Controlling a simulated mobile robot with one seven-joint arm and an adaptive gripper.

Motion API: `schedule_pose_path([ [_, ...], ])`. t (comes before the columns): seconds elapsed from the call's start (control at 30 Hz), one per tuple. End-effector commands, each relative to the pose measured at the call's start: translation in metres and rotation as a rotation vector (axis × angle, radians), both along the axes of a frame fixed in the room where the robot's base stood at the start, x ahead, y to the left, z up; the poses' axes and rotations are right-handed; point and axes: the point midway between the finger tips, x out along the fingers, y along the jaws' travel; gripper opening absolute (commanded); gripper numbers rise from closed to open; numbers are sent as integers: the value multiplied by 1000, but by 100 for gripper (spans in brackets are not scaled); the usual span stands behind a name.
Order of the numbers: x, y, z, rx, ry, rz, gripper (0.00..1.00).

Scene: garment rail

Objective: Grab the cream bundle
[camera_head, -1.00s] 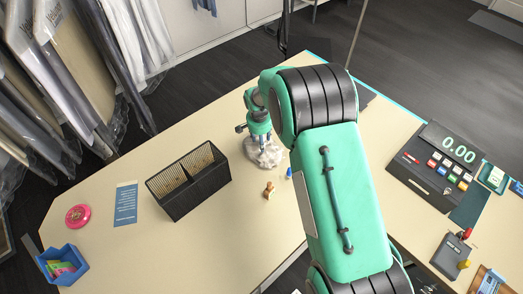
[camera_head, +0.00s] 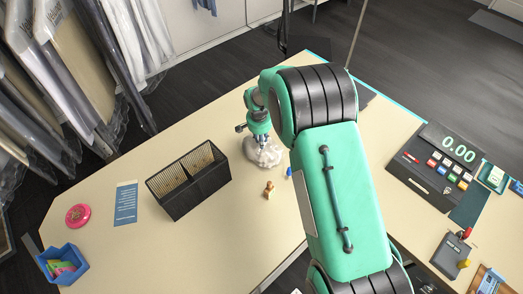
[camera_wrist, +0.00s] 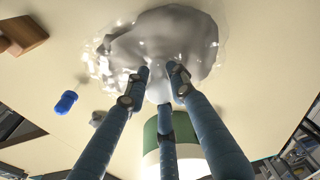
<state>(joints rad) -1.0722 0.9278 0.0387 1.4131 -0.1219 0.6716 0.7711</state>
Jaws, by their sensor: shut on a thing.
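The cream bundle (camera_head: 262,154) is a pale, crumpled lump in clear, shiny wrap on the beige counter (camera_head: 120,255). It also shows in the wrist view (camera_wrist: 165,35), greyish in shadow. My gripper (camera_head: 262,143) reaches down onto the top of it. In the wrist view, the blue fingers of my gripper (camera_wrist: 160,75) converge with their tips pressed against the bundle, shut on it. The bundle seems to rest on the counter; whether there is a gap beneath it I cannot tell.
A black wire organiser (camera_head: 190,182) stands left of the bundle. A small wooden stamp (camera_head: 269,189) and a small blue item (camera_head: 289,173) are close in front. A cash register (camera_head: 440,165) is at right, hanging garments (camera_head: 75,60) at left.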

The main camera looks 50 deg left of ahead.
Motion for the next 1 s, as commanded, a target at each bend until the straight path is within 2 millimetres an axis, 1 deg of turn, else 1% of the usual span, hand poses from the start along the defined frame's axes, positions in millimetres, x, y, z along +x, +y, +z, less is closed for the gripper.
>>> schedule_pose_path([
  [0.27, 0, 1, 2, 1, -1, 0, 0],
  [0.47, 1, 1, 12, 3, -1, 0, 0],
  [0.67, 1, 1, 34, 4, -2, -1, 0],
  [1.0, 1, 1, 83, 3, -2, 0, 0],
])
